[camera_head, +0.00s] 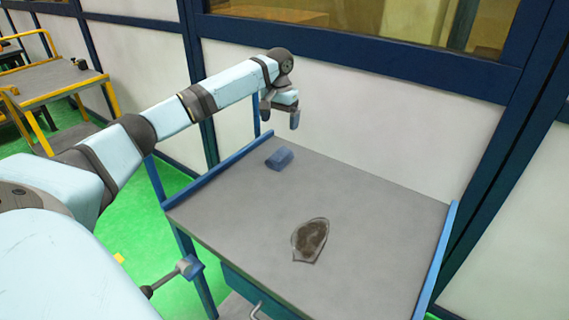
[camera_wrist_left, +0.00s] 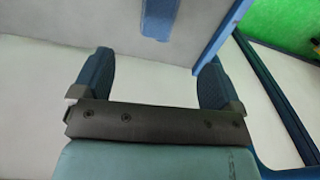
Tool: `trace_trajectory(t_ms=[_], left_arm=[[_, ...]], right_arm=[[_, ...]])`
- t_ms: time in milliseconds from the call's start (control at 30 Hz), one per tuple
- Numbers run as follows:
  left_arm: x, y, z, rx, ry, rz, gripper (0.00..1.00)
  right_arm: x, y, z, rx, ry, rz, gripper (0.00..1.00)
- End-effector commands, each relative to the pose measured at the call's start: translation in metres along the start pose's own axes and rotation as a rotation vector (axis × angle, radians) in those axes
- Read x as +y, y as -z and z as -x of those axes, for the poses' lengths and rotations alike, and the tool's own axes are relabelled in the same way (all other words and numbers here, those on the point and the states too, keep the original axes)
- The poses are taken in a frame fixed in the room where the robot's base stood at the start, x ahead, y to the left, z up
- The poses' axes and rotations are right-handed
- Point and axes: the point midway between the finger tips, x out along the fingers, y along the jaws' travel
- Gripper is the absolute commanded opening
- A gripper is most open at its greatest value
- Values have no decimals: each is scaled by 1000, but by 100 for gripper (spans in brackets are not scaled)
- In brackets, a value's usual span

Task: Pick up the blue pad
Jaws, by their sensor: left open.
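The blue pad (camera_head: 279,158) is a small blue block lying on the grey table (camera_head: 220,210), near its back left edge. My left gripper (camera_head: 280,116) is above the pad and a little apart from it. Its two fingers are spread and nothing is between them. In the left wrist view my left gripper (camera_wrist_left: 154,80) shows both blue fingers wide apart. A blue piece (camera_wrist_left: 160,18) at the top edge of that view looks like the pad, partly cut off by the frame. My right gripper is in neither view.
A dark brown, flat object with a pale outline (camera_head: 310,240) lies near the table's middle front. Blue rails (camera_head: 232,170) edge the table's left and right sides. A white wall with blue frames stands behind. The rest of the tabletop is clear.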

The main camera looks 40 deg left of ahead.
Motion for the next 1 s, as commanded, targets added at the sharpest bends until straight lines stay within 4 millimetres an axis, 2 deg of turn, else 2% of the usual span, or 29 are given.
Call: trace_trajectory(t_ms=[300,400,667,900,1000], left_arm=[[0,0,-61,-2,1,0,92],[0,0,-73,-1,0,0,92],[1,-1,-89,-1,1,-1,92],[1,-2,-124,-1,0,-1,92],[1,-2,-131,0,0,-1,92]], right_arm=[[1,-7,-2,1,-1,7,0],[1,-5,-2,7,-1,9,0],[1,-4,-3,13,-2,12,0],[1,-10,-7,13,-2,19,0],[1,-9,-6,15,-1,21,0]])
